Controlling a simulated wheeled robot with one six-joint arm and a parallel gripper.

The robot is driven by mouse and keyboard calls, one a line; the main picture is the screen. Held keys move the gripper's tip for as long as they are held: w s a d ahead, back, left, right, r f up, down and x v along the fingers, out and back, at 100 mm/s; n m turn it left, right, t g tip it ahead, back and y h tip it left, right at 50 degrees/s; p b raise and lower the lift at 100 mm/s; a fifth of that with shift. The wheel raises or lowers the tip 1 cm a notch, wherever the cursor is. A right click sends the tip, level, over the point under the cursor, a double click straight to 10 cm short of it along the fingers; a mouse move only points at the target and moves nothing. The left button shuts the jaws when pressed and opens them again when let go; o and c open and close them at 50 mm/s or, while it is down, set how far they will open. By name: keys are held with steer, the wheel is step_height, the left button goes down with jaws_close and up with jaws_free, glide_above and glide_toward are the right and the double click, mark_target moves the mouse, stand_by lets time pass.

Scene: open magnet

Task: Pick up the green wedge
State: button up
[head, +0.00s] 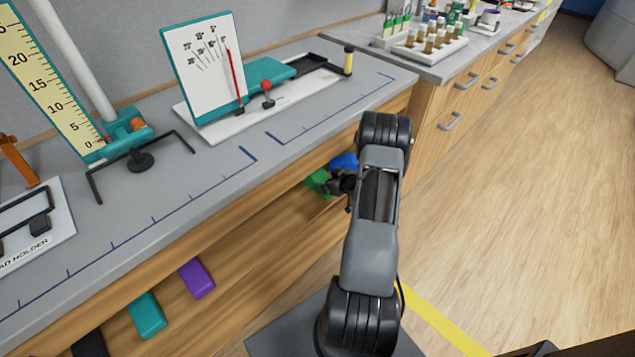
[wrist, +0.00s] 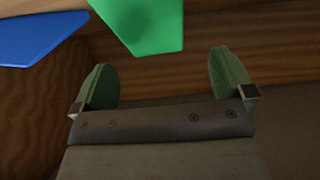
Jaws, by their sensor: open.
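The green wedge (head: 319,182) lies in the wooden shelf space under the grey bench top, partly hidden behind my gripper in the head view. In the wrist view the green wedge (wrist: 145,22) is at the top, just beyond the fingertips and roughly between them in line, cut off by the frame's edge. My gripper (wrist: 162,78) is open with nothing between its green-padded fingers. In the head view my gripper (head: 338,184) reaches into the shelf beside the wedge. I cannot tell if they touch.
A blue block (head: 344,161) lies close to the wedge and shows at upper left in the wrist view (wrist: 35,35). A purple block (head: 197,279) and a teal block (head: 146,315) lie further left. The bench top (head: 215,165) overhangs the shelf. Open floor (head: 500,200) lies right.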

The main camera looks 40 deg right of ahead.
mark_target(320, 177)
steer(key=shift+d+b+x, duration=0.15)
steer(key=shift+b+x, duration=0.05)
steer(key=shift+x, duration=1.3)
steer(key=shift+d+b+x, duration=0.2)
steer(key=shift+x, duration=1.35)
steer(key=c, duration=1)
steer(key=shift+o, duration=0.2)
steer(key=shift+r, duration=0.15)
